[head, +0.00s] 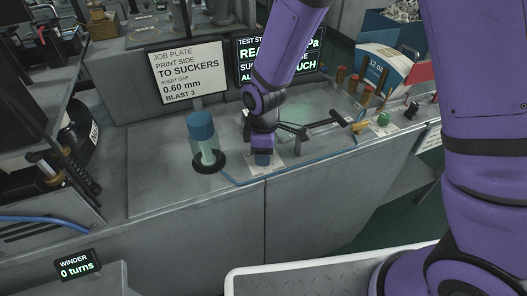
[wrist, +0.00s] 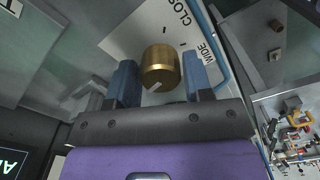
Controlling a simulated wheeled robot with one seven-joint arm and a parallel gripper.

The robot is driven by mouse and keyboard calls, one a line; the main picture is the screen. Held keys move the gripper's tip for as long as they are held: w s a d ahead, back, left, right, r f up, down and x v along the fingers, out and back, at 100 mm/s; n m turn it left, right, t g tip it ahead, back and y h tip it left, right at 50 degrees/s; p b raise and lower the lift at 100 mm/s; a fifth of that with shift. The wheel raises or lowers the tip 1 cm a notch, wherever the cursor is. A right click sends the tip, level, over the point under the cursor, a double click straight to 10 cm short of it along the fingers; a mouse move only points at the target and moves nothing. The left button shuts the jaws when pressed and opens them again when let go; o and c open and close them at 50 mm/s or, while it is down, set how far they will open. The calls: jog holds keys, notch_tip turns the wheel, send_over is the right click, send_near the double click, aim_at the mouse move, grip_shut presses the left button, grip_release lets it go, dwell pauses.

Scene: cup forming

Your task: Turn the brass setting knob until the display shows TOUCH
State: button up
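The brass knob (wrist: 161,66) sits on a white dial plate (wrist: 125,38) marked "CLOS..." and "WIDE" in the wrist view. A pale mark shows on the knob's face near its lower edge. My gripper (wrist: 160,62) has one blue finger on each side of the knob, with what look like narrow gaps. In the head view my gripper (head: 263,160) points down at the white plate (head: 276,162) on the bench and hides the knob. The dark display (head: 309,62) stands behind my arm, which covers its middle. "REA", "SU", "Pa" and "UCH" are readable on it.
A job plate sign (head: 188,72) reads "TO SUCKERS". A dark-tipped bar (head: 325,126) and a blue hose (head: 310,158) lie right of my gripper.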

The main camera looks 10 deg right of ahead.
jog(key=shift+o, duration=1.1)
notch_tip(320, 180, up, 11)
jog(key=shift+f, duration=0.1)
jog(key=s+d+r+m+t, duration=0.1)
jog(key=s+d+r+m, duration=0.25)
jog(key=d+r, duration=0.45)
jog(key=s+d+r+m+t, duration=0.2)
jog(key=d+r+m, duration=0.3)
jog(key=d+r, duration=0.25)
jog(key=s+d+r+m+t, duration=0.1)
jog(key=s+d+r+m, duration=0.2)
jog(key=s, duration=0.3)
jog(key=s+d+r+m+t, duration=0.1)
jog(key=s+d+r+m, duration=0.1)
jog(key=s+d+m, duration=0.2)
jog(key=s+d, duration=0.2)
jog(key=s, duration=0.1)
jog(key=shift+s+d+r, duration=0.15)
jog(key=shift+r, duration=0.25)
